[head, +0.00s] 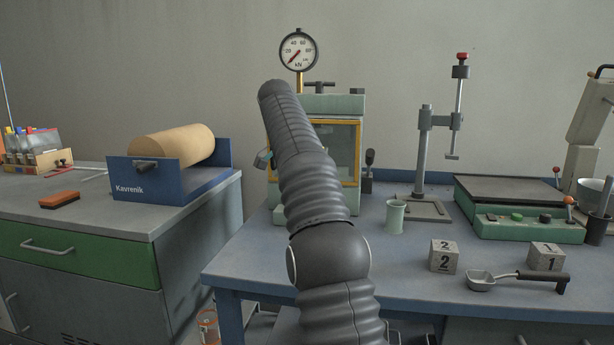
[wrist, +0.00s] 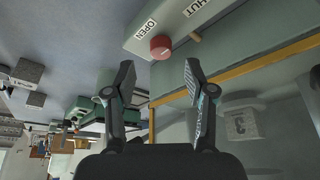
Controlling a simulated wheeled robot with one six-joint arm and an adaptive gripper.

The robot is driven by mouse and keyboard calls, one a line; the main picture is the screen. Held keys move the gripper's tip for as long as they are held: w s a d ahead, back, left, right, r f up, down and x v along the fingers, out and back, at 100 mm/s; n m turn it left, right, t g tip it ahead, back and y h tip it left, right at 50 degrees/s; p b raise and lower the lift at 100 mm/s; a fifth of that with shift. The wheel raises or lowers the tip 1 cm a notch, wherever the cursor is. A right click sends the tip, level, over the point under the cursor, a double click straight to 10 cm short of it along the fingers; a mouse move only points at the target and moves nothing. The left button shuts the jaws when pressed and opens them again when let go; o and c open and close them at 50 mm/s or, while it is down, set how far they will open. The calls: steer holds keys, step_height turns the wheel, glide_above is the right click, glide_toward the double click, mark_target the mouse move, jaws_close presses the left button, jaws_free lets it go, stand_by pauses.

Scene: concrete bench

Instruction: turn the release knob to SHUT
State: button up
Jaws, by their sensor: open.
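The release knob (wrist: 161,47) is a round red knob on the pale green press body (wrist: 207,32) in the wrist view. An OPEN label (wrist: 146,30) is beside it, and a partly cut-off SHUT label (wrist: 198,8) is further right. I cannot tell which way the knob points. My gripper (wrist: 158,80) is open and empty, its two fingers apart with the knob ahead of the gap, not touching. In the head view the press (head: 345,104) stands on the blue bench; my arm hides the knob and most of my gripper.
A pressure gauge (head: 298,50) tops the press, with its needle low. A yellow-framed window (head: 340,140) is on its front. A green cup (head: 395,217), numbered blocks (head: 444,257) and a scoop (head: 482,281) are to the right. A blue roll holder (head: 150,186) is left.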

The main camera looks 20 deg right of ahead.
steer(key=shift+v, duration=0.85)
steer(key=shift+a+r, duration=0.2)
steer(key=shift+r, duration=0.25)
steer(key=shift+s, duration=0.1)
